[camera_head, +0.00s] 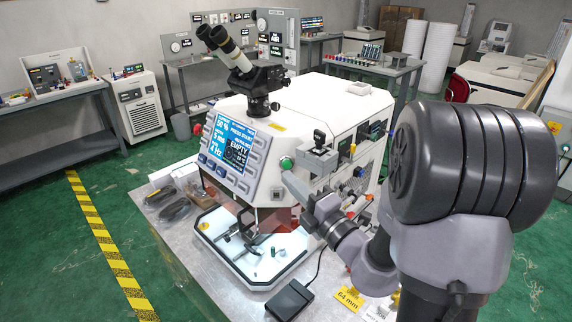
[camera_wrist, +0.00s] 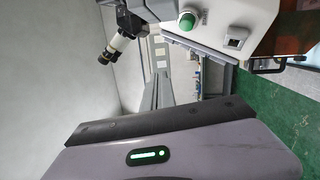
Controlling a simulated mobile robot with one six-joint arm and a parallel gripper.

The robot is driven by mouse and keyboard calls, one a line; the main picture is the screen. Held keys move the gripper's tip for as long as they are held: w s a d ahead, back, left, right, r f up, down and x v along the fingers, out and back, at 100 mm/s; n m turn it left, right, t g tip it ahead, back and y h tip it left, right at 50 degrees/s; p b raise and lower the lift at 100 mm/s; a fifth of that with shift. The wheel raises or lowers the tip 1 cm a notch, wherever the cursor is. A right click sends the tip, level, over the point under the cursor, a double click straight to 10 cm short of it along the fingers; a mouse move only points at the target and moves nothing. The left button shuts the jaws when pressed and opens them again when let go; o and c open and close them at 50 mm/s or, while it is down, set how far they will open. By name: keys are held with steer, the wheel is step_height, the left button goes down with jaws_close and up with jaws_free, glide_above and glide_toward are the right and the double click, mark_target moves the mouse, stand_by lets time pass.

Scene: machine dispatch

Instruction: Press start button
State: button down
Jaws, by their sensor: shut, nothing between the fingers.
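The round green start button (camera_head: 286,162) is on the right edge of the white machine's front. It also shows in the wrist view (camera_wrist: 187,22), uncovered, at the top. The white machine (camera_head: 330,110) has a blue display (camera_head: 234,143) reading "PRESS START" and "EMPTY". My gripper (camera_head: 287,176) is shut and empty, just below and beside the button in the head view. I cannot tell the exact gap to the button. In the wrist view my grey gripper body, with a green light, fills the bottom and stands apart from the button.
A joystick box (camera_head: 319,158) sits right of the button, close to my arm. Black eyepieces (camera_head: 225,42) rise from the machine's top. A black foot pedal (camera_head: 290,299) lies on the metal table (camera_head: 215,290). Yellow-black tape (camera_head: 103,243) marks the green floor at left.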

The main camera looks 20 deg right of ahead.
mark_target(287, 164)
steer(key=w+d+f, duration=0.2)
steer(key=w+d, duration=0.1)
steer(key=w, duration=0.4)
steer(key=shift+w+f, duration=0.3)
steer(key=shift+f, duration=0.1)
steer(key=shift+w+d, duration=0.1)
stand_by(1.6)
steer(key=shift+w+d+f, duration=0.15)
steer(key=shift+w, duration=0.15)
steer(key=shift+w+d+f+p, duration=0.1)
steer(key=shift+w+d+p, duration=0.05)
steer(key=shift+w+p, duration=0.2)
stand_by(0.5)
steer(key=shift+s, duration=0.1)
steer(key=shift+s+a+r, duration=0.25)
steer(key=shift+s+a, duration=0.05)
steer(key=shift+s, duration=0.35)
